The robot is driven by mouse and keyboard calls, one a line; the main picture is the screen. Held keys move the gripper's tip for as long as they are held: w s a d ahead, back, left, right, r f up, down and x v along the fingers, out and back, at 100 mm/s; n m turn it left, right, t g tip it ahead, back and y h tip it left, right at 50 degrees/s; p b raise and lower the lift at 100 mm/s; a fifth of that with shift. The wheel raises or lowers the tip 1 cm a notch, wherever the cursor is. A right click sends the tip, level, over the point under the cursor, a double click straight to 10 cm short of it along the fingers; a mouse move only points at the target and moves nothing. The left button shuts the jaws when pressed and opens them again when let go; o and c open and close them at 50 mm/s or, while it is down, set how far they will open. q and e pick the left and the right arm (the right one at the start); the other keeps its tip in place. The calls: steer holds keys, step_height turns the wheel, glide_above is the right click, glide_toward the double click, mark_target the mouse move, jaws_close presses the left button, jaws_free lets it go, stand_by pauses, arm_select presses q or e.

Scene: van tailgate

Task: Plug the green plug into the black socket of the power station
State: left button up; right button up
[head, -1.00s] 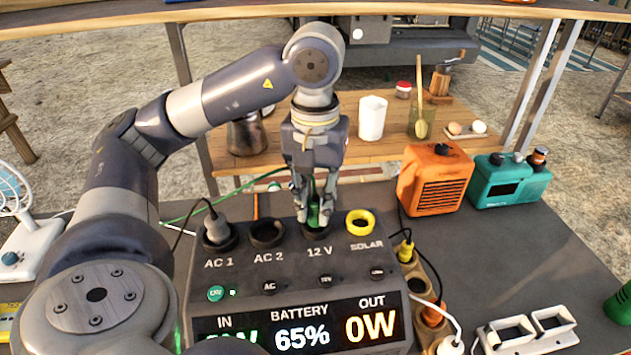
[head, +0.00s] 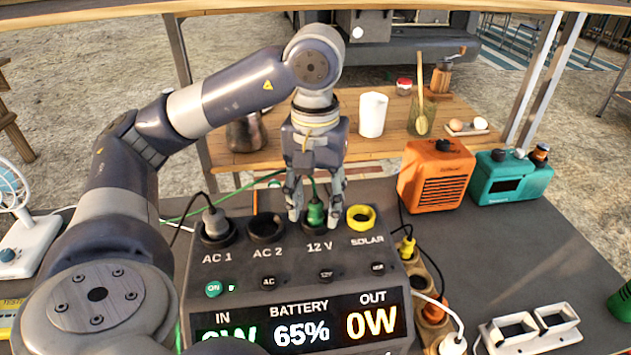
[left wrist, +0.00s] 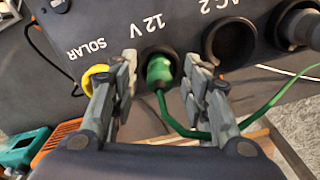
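The power station (head: 232,278) stands on the dark table with its sockets along the top. The green plug (head: 315,213) sits in the black socket labelled 12 V (head: 319,229), and its green cable runs off behind. In the left wrist view the green plug (left wrist: 160,69) is upright in the dark ring of that socket (left wrist: 150,53). My left gripper (head: 314,217) is open around the plug. Its fingers stand on either side with a gap to each in the left wrist view (left wrist: 160,75). My right gripper is not in view.
A grey plug (head: 214,222) fills AC 1. The AC 2 socket (head: 266,227) is empty, and the SOLAR socket has a yellow ring (head: 361,217). An orange heater (head: 436,178), a teal radio (head: 510,180) and a power strip (head: 428,285) are to the right.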

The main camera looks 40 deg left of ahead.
arm_select(q)
steer(key=shift+r, duration=3.95)
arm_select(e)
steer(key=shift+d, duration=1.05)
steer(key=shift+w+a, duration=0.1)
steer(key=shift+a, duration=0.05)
